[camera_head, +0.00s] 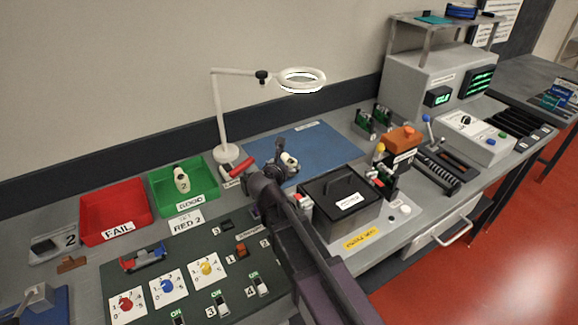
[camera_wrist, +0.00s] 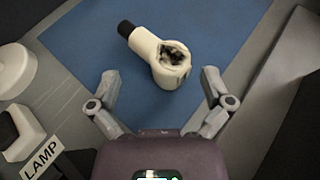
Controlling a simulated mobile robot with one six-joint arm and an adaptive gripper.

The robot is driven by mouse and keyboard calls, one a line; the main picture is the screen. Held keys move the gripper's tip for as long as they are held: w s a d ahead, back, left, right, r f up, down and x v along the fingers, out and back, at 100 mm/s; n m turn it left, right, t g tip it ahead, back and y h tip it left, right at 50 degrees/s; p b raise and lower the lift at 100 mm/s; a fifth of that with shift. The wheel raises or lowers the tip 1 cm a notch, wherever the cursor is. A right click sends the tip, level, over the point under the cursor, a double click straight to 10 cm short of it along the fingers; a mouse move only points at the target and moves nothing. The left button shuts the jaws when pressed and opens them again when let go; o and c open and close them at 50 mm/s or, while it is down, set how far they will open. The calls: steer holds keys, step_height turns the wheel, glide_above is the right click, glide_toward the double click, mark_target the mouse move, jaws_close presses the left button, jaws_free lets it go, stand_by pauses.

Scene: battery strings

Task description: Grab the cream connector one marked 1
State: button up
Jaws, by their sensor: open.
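A cream connector (camera_wrist: 150,50) with a round open end and a black tip lies on the blue mat (camera_wrist: 85,40) in the wrist view. No number shows on its visible side. It also appears in the head view (camera_head: 290,158), partly hidden by my gripper. My gripper (camera_wrist: 160,76) is open, with one finger on either side of the connector's round end and clear gaps between; it holds nothing. Another cream connector (camera_head: 182,181), marked 2, stands in the green tray (camera_head: 207,184) in the head view.
A red tray (camera_head: 84,220) marked FAIL stands left of the green one. A magnifier lamp (camera_head: 221,120) rises behind them, its base left of the mat. A black-topped box (camera_head: 322,212) stands right of my arm. The mat's back part is clear.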

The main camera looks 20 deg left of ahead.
mark_target(289, 160)
steer(key=shift+b+x, duration=0.45)
steer(key=shift+x, duration=1.1)
steer(key=c, duration=1.4)
